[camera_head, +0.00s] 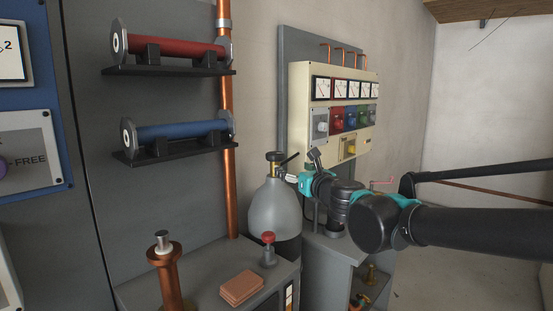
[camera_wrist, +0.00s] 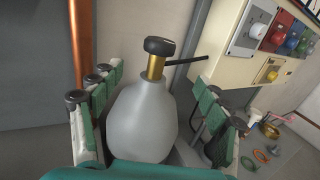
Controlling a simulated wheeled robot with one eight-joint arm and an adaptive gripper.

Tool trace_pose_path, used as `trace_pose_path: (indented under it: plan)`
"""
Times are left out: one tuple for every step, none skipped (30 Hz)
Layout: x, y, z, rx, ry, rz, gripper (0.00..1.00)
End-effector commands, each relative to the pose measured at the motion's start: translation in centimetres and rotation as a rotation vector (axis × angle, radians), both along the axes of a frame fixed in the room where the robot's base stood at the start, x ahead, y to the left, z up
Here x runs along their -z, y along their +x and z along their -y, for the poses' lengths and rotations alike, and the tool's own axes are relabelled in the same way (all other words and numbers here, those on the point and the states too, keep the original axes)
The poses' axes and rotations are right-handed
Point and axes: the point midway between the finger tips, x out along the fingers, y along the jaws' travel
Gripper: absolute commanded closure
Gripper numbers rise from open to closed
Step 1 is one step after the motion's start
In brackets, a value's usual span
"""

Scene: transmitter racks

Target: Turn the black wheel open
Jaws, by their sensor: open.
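The black wheel (camera_head: 274,155) is a small round knob on top of a brass valve stem on a grey gas bottle (camera_head: 272,208). In the wrist view the black wheel (camera_wrist: 159,46) tops the brass stem above the bottle's shoulder (camera_wrist: 142,120), with a black lever or pipe reaching right from the stem. My gripper (camera_head: 300,164) is beside the valve on its right in the head view. In the wrist view my gripper's fingers (camera_wrist: 160,100) stand wide apart, on either side of the bottle's body and below the wheel. They hold nothing.
A copper pipe (camera_head: 226,120) runs upright to the left. A red-topped knob (camera_head: 268,240), a brown block (camera_head: 240,287) and a copper-coloured insulator (camera_head: 165,275) are on the cabinet in front.

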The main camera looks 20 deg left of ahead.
Motion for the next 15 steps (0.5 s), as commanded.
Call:
trace_pose_path:
  plan:
    - [0.0,0.7,-0.6,0.0,0.0,0.0,0.25]
    - [0.0,1.0,-0.9,0.0,0.0,0.0,0.25]
    - [0.0,1.5,-1.3,0.0,-0.001,0.001,0.25]
    - [0.0,1.8,-1.6,0.0,0.0,0.0,0.25]
    - [0.0,2.1,-1.9,0.0,0.0,0.0,0.25]
    - [0.0,2.6,-2.4,0.0,0.0,0.0,0.25]
    - [0.0,3.0,-2.7,0.0,0.0,0.0,0.25]
    - [0.0,3.3,-3.0,0.0,0.0,0.0,0.25]
    - [0.0,3.8,-3.5,0.0,0.0,0.0,0.25]
    - [0.0,4.1,-3.8,-0.001,-0.001,0.001,0.25]
    - [0.0,4.5,-4.1,-0.001,-0.001,-0.001,0.25]
    - [0.0,5.0,-4.5,-0.001,-0.001,-0.001,0.25]
    - [0.0,5.3,-4.8,-0.001,-0.001,-0.001,0.25]
    - [0.0,5.7,-5.2,-0.001,-0.001,-0.001,0.25]
    - [0.0,6.2,-5.6,-0.001,-0.001,-0.001,0.25]
